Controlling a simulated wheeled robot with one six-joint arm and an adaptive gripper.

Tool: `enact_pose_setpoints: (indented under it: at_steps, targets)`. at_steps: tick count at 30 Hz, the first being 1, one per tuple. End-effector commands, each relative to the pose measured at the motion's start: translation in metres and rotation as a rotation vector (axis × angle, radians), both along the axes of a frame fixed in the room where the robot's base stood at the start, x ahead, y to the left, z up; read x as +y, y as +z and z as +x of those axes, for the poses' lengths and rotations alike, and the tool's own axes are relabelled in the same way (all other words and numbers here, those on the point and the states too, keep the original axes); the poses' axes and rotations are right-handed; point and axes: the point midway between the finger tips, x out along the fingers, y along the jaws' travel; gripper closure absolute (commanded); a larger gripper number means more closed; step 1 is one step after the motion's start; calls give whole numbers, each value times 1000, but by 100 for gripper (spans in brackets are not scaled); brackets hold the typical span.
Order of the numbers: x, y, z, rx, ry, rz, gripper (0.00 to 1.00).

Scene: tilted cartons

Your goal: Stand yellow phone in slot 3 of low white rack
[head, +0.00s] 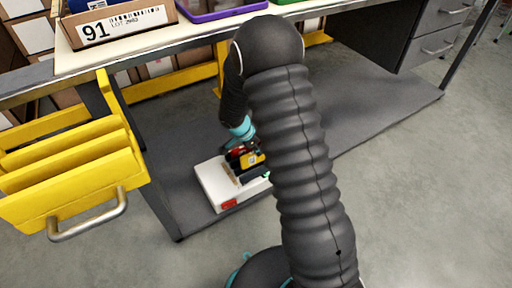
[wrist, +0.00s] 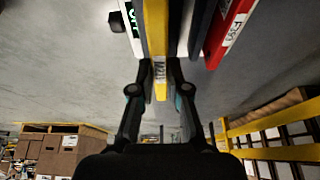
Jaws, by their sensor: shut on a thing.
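The low white rack (head: 207,182) lies on the grey lower shelf of the bench, with a red mark on its front end. The yellow phone (wrist: 156,35) is upright on edge between my fingers in the wrist view, with a small white label. It also shows in the head view (head: 253,160), at the rack. My gripper (wrist: 158,78) is shut on it; in the head view my gripper is partly hidden by my arm. Slot numbers and the phone's lower edge are hidden, so I cannot tell whether it is in a slot.
In the wrist view, a red phone (wrist: 228,30) and a dark one (wrist: 200,22) stand right of the yellow phone. A white item with green marks (wrist: 132,25) is close on its left. A yellow bin rack (head: 75,165) hangs at the bench's left.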

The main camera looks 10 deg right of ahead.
Motion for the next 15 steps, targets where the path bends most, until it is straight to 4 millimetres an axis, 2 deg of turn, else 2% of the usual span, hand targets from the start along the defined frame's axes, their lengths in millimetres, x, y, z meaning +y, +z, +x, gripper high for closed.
enact_pose_setpoints:
  at_steps: [1, 15]
  targets:
    - [0, -8, 0, 0, -1, 0, 100]
    - [-1, -28, 0, 1, -3, 0, 100]
